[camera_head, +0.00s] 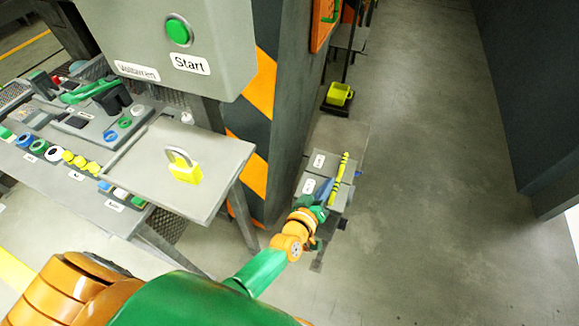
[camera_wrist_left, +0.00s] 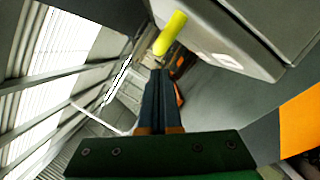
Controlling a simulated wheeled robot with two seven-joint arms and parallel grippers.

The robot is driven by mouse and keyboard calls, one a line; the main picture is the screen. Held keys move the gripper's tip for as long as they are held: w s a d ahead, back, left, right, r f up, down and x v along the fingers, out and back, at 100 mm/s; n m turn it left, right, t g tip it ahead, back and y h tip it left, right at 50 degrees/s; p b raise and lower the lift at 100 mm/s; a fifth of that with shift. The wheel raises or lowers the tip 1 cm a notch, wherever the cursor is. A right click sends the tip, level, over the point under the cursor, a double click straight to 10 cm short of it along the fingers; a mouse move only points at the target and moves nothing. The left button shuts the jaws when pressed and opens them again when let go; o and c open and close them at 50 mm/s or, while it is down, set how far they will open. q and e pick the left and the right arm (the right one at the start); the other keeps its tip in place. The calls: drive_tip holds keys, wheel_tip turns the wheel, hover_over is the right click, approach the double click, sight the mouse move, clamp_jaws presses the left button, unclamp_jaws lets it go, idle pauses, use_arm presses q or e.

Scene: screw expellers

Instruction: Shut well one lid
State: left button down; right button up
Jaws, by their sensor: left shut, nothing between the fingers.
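A low grey unit with two labelled lids, a far one (camera_head: 326,146) and a near one (camera_head: 303,201), stands right of the orange-striped column in the head view. I cannot tell whether either lid is fully down. A yellow bar (camera_head: 339,180) runs along the unit's right side; a yellow rod end (camera_wrist_left: 170,33) shows beside a grey body (camera_wrist_left: 215,30) in the left wrist view. My left gripper (camera_head: 326,190) is at the near lid beside the yellow bar. Its fingers (camera_wrist_left: 160,75) are together and empty, below the rod end in the wrist picture. Contact is unclear.
A grey control box with a green Start button (camera_head: 179,32) overhangs at upper left. Below it, a table holds a yellow padlock (camera_head: 184,168) and several small parts. A yellow container (camera_head: 339,94) stands farther back. The floor (camera_head: 450,200) to the right is clear.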

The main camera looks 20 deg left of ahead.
use_arm(q)
drive_tip(key=shift+d+f, duration=0.4)
drive_tip(key=shift+f, duration=0.15)
use_arm(e)
drive_tip(key=shift+d+f, duration=0.35)
drive_tip(key=shift+d, duration=0.05)
use_arm(q)
drive_tip(key=shift+s, duration=0.1)
use_arm(e)
drive_tip(key=shift+s+r, duration=0.1)
